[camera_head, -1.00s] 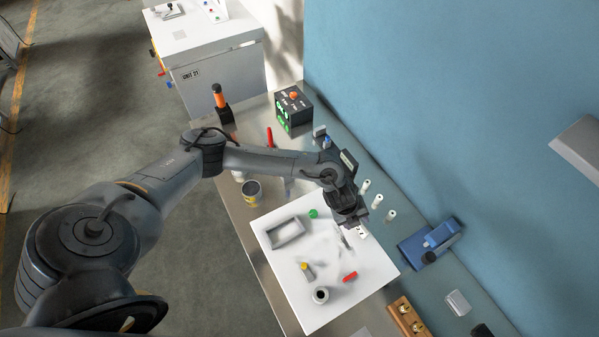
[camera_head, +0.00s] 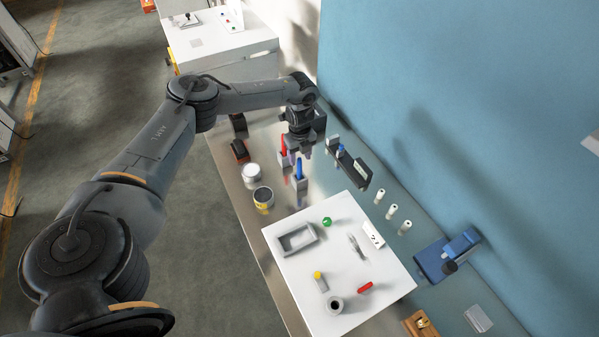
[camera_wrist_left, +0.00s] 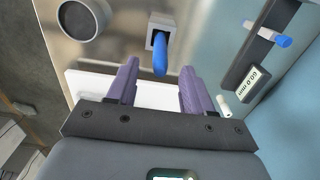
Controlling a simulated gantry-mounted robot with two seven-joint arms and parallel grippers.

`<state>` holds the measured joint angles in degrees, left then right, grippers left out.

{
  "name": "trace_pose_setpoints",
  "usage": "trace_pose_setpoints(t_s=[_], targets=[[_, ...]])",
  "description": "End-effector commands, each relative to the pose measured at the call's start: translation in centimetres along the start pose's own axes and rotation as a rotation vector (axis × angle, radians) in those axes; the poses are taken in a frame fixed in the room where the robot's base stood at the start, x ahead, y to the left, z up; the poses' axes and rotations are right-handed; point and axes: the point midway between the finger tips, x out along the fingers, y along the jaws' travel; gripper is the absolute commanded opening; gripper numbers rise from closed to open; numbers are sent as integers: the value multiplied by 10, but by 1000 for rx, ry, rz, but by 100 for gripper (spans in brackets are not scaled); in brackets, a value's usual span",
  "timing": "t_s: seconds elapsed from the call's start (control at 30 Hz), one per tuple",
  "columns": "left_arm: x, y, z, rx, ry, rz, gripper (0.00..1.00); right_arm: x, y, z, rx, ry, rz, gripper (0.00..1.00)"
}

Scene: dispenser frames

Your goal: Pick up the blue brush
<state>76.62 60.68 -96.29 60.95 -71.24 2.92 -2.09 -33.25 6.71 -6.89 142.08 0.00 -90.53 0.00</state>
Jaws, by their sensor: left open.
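The blue brush (camera_head: 299,169) stands upright in a small grey holder (camera_head: 300,184) on the metal bench. In the left wrist view the brush (camera_wrist_left: 160,56) rises from its square holder, with its end between and just beyond my fingers. My left gripper (camera_head: 297,150) is open and empty, pointing down above and slightly behind the brush. In the left wrist view the purple fingers of the left gripper (camera_wrist_left: 159,78) are spread on either side of the line to the brush, with no contact visible. My right gripper is not in view.
A red-handled tool (camera_head: 283,147) stands in a holder beside the gripper. Two cans stand left of the brush, one yellow-banded (camera_head: 263,197). A dark rack (camera_head: 354,168) is to the right. A white board (camera_head: 283,261) with small parts lies in front.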

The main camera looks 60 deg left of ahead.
Motion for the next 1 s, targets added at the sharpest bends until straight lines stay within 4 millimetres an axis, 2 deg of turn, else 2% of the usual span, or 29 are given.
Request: trace_pose_setpoints(t_s=[0.27, 0.63, 0.97, 1.0], targets=[[16, 0, 0, 1, -1, 0, 51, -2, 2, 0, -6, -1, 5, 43], [59, 1, 2, 1, -1, 1, 51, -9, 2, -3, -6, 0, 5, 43], [65, 0, 2, 1, -1, -2, 51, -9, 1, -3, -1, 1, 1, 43], [64, 0, 2, 1, -1, -2, 46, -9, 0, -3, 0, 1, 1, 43]])
